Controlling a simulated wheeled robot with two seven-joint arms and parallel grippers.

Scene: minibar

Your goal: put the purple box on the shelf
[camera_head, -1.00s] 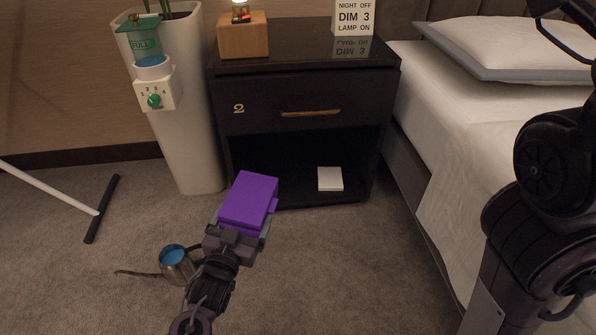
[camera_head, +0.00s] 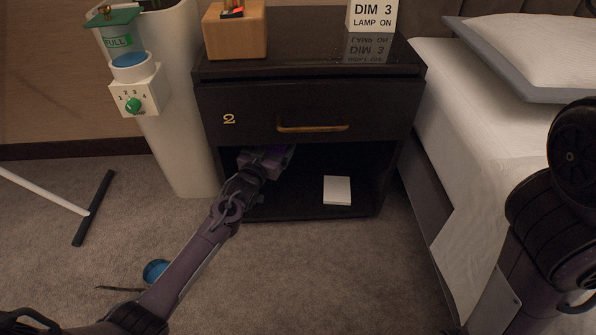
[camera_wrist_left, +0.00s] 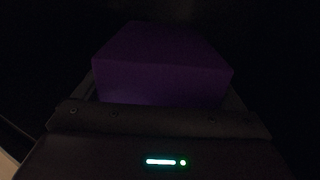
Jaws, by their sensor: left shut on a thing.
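The purple box (camera_head: 284,150) is mostly hidden in the head view behind my gripper and the nightstand's upper edge. In the left wrist view the purple box (camera_wrist_left: 160,70) fills the middle, dim, between the jaws. My left gripper (camera_head: 266,160) is shut on it and reaches into the open shelf bay under the drawer. The shelf (camera_head: 300,203) is the dark floor of that bay. I cannot tell whether the box touches it. My right gripper is out of view; only my right arm shows at the right.
A white block (camera_head: 337,190) lies on the shelf's right part. The drawer front with its handle (camera_head: 312,128) is just above my gripper. The bed (camera_head: 470,120) stands right.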

